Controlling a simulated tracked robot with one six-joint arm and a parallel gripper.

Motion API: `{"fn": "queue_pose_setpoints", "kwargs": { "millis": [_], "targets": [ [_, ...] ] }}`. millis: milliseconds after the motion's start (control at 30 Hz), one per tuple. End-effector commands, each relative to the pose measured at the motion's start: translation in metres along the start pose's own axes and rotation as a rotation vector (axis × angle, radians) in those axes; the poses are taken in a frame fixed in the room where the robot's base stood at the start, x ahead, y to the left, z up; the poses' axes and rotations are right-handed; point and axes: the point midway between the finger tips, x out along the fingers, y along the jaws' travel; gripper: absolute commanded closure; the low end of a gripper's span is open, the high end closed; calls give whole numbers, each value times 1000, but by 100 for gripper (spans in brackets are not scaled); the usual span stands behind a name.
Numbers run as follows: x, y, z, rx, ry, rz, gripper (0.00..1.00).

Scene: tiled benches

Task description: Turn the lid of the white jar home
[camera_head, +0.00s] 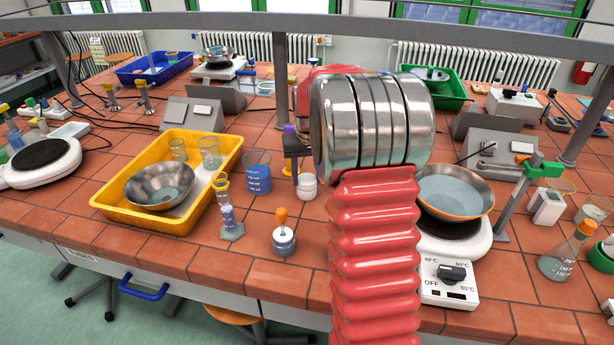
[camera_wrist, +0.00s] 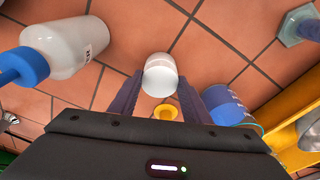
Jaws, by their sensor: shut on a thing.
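The small white jar (camera_wrist: 160,74) sits upright between the two dark fingers of my gripper (camera_wrist: 159,84) in the wrist view. My gripper is shut on its lid, a finger at each side. How far the lid is turned, and any gap under it, cannot be told. In the head view the white jar (camera_head: 307,187) stands on the tiled bench, just left of my red arm sleeve. Only a dark part of my gripper shows above it there; my arm hides the rest.
A blue beaker (camera_head: 257,173) stands close to the jar's left in the head view. A yellow tray (camera_head: 112,208) lies farther left. In the wrist view a white bottle with a blue cap (camera_wrist: 68,45) lies left of the jar. An orange-handled item (camera_head: 283,238) stands in front.

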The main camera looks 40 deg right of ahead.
Motion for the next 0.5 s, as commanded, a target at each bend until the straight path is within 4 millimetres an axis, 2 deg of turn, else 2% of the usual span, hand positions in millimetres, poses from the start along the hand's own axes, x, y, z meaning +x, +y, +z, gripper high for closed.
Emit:
{"fn": "queue_pose_setpoints", "kwargs": {
  "millis": [167, 500],
  "targets": [
    [4, 0, 3, 42, -9, 7, 84],
    [4, -1, 2, 258, -10, 40, 84]
  ]
}}
